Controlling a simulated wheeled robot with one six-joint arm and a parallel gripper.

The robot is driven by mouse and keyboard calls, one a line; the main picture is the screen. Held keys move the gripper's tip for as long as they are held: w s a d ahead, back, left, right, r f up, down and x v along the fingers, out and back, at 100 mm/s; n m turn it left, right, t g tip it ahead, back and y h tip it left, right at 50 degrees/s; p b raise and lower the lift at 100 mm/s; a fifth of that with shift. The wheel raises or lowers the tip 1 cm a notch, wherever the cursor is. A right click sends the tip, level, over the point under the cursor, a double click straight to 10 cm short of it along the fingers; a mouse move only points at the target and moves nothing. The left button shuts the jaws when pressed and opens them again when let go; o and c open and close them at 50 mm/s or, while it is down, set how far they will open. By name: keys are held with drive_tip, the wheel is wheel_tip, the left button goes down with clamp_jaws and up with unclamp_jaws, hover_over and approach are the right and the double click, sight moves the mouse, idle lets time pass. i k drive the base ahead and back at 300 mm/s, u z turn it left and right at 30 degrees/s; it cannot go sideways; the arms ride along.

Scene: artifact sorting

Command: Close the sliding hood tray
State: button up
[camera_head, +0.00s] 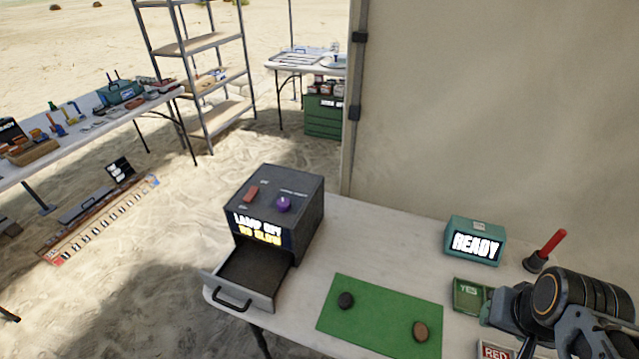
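The sliding hood tray (257,271) is pulled out of the front of the dark box-shaped hood (303,222) on the table. The tray looks empty, and its black handle (231,300) is at the near left, by the table edge. The hood's front sign is lit, with "LAMP OFF" and a yellow line under it. A red switch (251,194) and a purple knob (284,204) are on its top. My arm is at the lower right, well apart from the tray. My gripper's fingertips are not clearly visible; its state is hidden.
A green mat (380,337) with a dark stone (345,300) and a brown stone (420,331) lies right of the tray. A teal "READY" box (474,241), a red-handled tool (549,249), a green "YES" tray (468,296) and a "RED" tray (494,351) are near my arm.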

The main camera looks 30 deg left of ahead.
sight(254, 273)
drive_tip(key=u, duration=0.25)
drive_tip(key=k, duration=0.15)
drive_tip(key=u, duration=2.15)
drive_tip(key=k, duration=0.45)
drive_tip(key=u, duration=1.4)
drive_tip(key=i, duration=0.6)
drive_tip(key=z, duration=0.45)
